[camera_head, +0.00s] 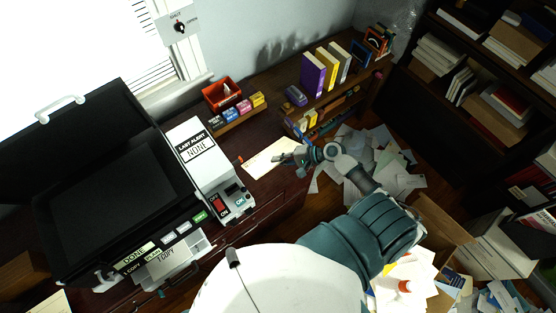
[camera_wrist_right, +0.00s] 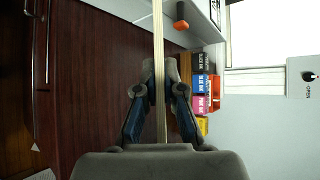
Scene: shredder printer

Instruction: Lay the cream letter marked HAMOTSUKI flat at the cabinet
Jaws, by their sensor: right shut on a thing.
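A cream letter (camera_head: 268,160) lies over the dark wooden cabinet (camera_head: 262,201), just right of the white shredder panel, in the head view. My right gripper (camera_head: 290,160) is shut on its right end. In the right wrist view the letter (camera_wrist_right: 159,70) shows edge-on as a thin strip between the two fingers (camera_wrist_right: 159,95). Its writing is too small to read. I cannot tell whether the letter touches the cabinet top. My left gripper is not in view.
Coloured ink boxes (camera_head: 243,107) and a red tray (camera_head: 222,93) sit behind. Books (camera_head: 313,75) stand at the back right. Loose papers (camera_head: 385,160) cover the floor at right.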

